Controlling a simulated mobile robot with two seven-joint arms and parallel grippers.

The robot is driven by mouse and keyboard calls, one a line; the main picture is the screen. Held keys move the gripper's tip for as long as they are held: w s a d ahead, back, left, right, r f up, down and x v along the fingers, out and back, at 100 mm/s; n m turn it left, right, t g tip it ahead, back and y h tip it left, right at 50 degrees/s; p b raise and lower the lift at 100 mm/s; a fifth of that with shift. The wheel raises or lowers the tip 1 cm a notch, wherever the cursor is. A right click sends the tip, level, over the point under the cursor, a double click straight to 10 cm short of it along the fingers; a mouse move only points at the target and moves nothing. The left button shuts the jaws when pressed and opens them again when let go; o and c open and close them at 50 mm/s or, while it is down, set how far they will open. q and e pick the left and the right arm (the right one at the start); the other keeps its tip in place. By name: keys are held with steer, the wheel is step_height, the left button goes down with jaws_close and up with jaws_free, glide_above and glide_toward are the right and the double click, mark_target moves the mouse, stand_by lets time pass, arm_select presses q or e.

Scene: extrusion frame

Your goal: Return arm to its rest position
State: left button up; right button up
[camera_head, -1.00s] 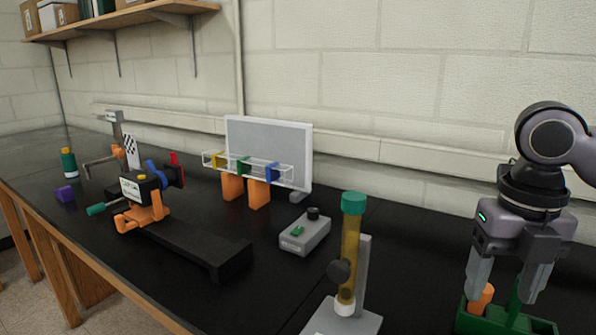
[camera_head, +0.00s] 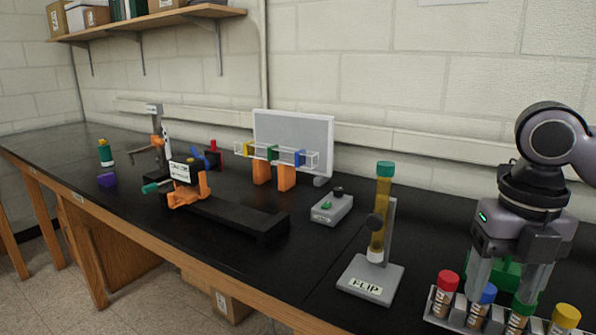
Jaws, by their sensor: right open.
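My right gripper (camera_head: 507,292) is at the right edge of the view, pointing down with its two grey fingers apart. No object shows held between them. The arm above it (camera_head: 548,140) comes in from the right. The fingertips reach down behind a rack of capped vials, and their ends are partly hidden. A green holder (camera_head: 507,272) shows between and behind the fingers. I cannot tell whether the fingers touch the vials or the holder. My left gripper is not in view.
The vial rack (camera_head: 460,312) has red, blue, green and yellow caps. Left of it stand a grey "FLIP" stand (camera_head: 370,278) with a green-capped tube, a grey button box (camera_head: 332,208), a black rail device (camera_head: 235,215) and a clear trough (camera_head: 277,155). The bench front left is bare.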

steer(key=w+a+f+m+t+y, duration=0.3)
steer(key=a+f+m+t+y, duration=0.35)
steer(key=a+f+m, duration=1.15)
steer(key=s+d+f+m+t+h, duration=0.2)
steer(key=s+d+f+m, duration=0.4)
steer(key=f, duration=0.4)
steer(key=s+d+f+m+t+h, duration=0.2)
steer(key=s+d+f+m, duration=0.4)
steer(key=s+f, duration=0.3)
step_height(320, 180, down, 2)
steer(key=shift+s+d+f+m, duration=0.15)
steer(key=shift+s+m, duration=0.1)
steer(key=shift+m, duration=0.65)
steer(key=c, duration=0.3)
steer(key=shift+h, duration=0.25)
steer(key=shift+c, duration=0.4)
